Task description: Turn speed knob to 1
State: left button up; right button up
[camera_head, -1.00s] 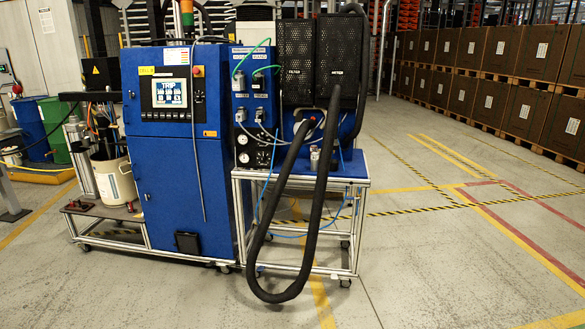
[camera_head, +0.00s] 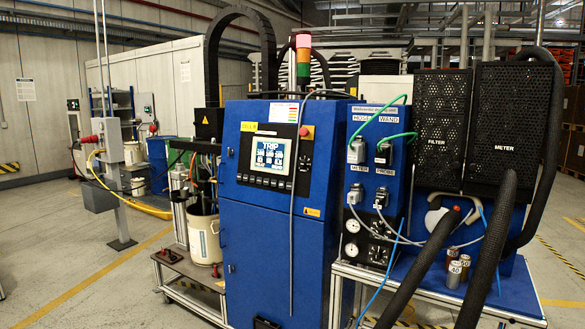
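The blue drum pump cabinet (camera_head: 270,245) stands in the middle of the view. Its display panel (camera_head: 270,152) reads TRIP above several numbers. Neither of my grippers is in view.
A thick black hose (camera_head: 490,250) hangs in front of the black METER box (camera_head: 508,125). Small marked cylinders (camera_head: 455,275) stand on the blue bench top. A white bucket (camera_head: 204,238) stands left of the cabinet. A post stand (camera_head: 115,190) is farther left, with open floor in front.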

aim_at(302, 163)
jog(key=i+j+z, duration=0.15)
jog(key=z, duration=0.25)
jog(key=i+j+z, duration=0.15)
jog(key=j+z, duration=0.25)
jog(key=i+j+z, duration=0.1)
jog(key=z, duration=0.3)
